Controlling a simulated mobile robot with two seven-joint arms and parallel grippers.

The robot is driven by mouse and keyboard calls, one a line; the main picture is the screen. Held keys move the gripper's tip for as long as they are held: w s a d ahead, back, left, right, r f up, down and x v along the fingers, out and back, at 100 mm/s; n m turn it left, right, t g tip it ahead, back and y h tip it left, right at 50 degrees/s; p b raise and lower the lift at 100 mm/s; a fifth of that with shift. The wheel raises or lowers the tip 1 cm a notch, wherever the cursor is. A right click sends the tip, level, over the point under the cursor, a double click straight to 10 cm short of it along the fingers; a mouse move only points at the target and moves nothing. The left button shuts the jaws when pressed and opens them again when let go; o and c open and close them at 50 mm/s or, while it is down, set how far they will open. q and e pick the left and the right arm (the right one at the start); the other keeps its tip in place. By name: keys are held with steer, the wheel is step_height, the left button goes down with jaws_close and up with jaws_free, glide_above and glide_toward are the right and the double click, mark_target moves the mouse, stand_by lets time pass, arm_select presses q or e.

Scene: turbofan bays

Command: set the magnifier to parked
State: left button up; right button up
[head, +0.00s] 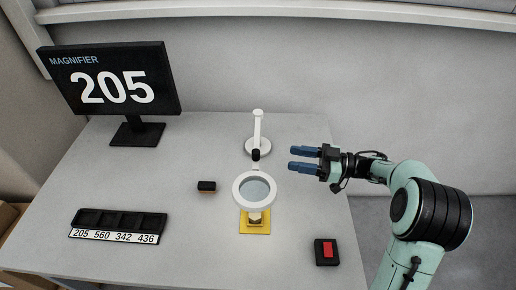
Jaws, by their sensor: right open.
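The magnifier (239,187) is a white ring with a lens, hung out over a yellow pad (246,231) in the middle of the table. A small metallic-looking part on the pad shows just under the ring's front edge. The magnifier's white stand (258,135) rises from a round base behind it, with a black joint between them. My right gripper (292,158) is open and empty, with its blue fingers pointing left, to the right of the stand and apart from it. My left gripper is not in view.
A monitor (120,125) reading "MAGNIFIER 205" stands at the back left. A black tray (119,219) labelled 205, 560, 342, 436 lies at the front left. A small black block (207,186) lies left of the ring. A red-topped black box (327,251) sits at the front right.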

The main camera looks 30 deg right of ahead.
mark_target(256, 151)
steer(key=x, duration=1.2)
steer(key=shift+s, duration=0.15)
jaws_close()
